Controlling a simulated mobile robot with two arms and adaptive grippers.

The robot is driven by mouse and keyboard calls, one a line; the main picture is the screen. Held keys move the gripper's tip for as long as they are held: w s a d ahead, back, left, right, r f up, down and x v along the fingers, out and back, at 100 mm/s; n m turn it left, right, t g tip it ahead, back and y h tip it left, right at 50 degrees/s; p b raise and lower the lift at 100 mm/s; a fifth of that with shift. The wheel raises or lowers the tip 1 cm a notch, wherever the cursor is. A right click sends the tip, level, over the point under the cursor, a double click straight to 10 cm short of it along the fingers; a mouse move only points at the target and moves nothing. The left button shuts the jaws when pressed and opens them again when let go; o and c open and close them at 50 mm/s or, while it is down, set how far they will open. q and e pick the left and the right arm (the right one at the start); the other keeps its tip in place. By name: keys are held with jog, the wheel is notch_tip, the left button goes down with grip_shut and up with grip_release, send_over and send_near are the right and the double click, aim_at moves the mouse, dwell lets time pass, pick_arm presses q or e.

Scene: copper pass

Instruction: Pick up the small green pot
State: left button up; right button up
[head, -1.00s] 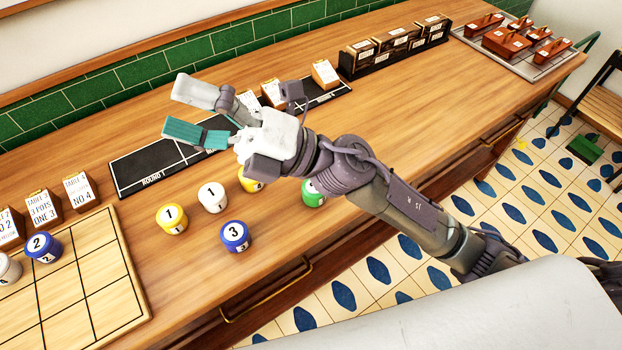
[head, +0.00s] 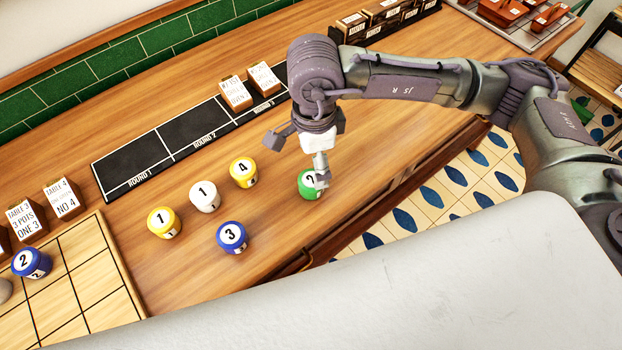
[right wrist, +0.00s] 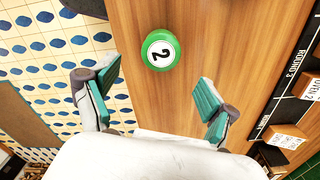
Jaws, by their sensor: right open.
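The small green pot (head: 309,187), with a white lid marked 2, stands upright on the wooden counter near its front edge. In the head view part of its lid is hidden behind my right gripper (head: 321,178), which points down over it. In the right wrist view the green pot (right wrist: 161,50) lies beyond the fingertips and roughly midway between them. My right gripper (right wrist: 150,95) is open and empty, its two teal pads wide apart, and does not touch the pot there. My left gripper is in neither view.
A yellow pot 4 (head: 243,172), white pot 1 (head: 204,196), yellow pot 1 (head: 163,223) and blue pot 3 (head: 232,237) stand left of the green pot. A black round strip (head: 165,150) lies behind. A wooden grid board (head: 75,285) is at left.

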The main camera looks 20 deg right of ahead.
aim_at(312, 179)
notch_tip(312, 179, down, 4)
jog(key=shift+r, duration=0.25)
jog(key=shift+f+p, duration=0.5)
jog(key=shift+p, duration=0.2)
notch_tip(312, 179, down, 4)
jog(key=shift+r+p, duration=0.15)
jog(key=shift+p, duration=0.6)
jog(key=shift+a+f, duration=0.1)
jog(key=shift+f, duration=0.25)
jog(key=c, duration=1.4)
jog(key=shift+o, duration=0.2)
jog(key=shift+r, duration=0.1)
